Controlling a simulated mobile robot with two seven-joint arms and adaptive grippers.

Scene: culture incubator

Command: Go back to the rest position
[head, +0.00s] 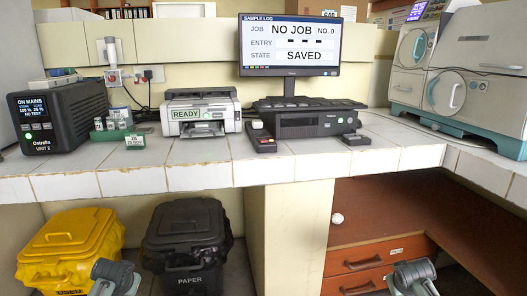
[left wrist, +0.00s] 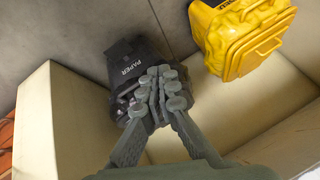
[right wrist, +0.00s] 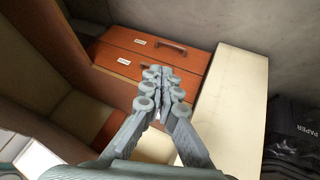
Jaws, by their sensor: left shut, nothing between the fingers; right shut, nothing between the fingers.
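My left gripper (left wrist: 157,92) is shut and empty, and in the left wrist view it shows in front of the black paper bin. In the head view part of my left arm (head: 115,275) shows at the bottom edge, below the counter. My right gripper (right wrist: 160,85) is shut and empty, and in the right wrist view it shows in front of the red-brown drawers (right wrist: 145,62). Part of my right arm (head: 412,275) shows at the bottom of the head view. Both grippers are apart from the things around them.
The tiled counter (head: 130,182) carries a power unit (head: 62,118), a label printer (head: 200,112), a monitor (head: 290,45) reading "NO JOB" and "SAVED", and a teal-grey machine (head: 455,95) at right. Below stand a yellow bin (head: 70,250) and a black paper bin (head: 187,240).

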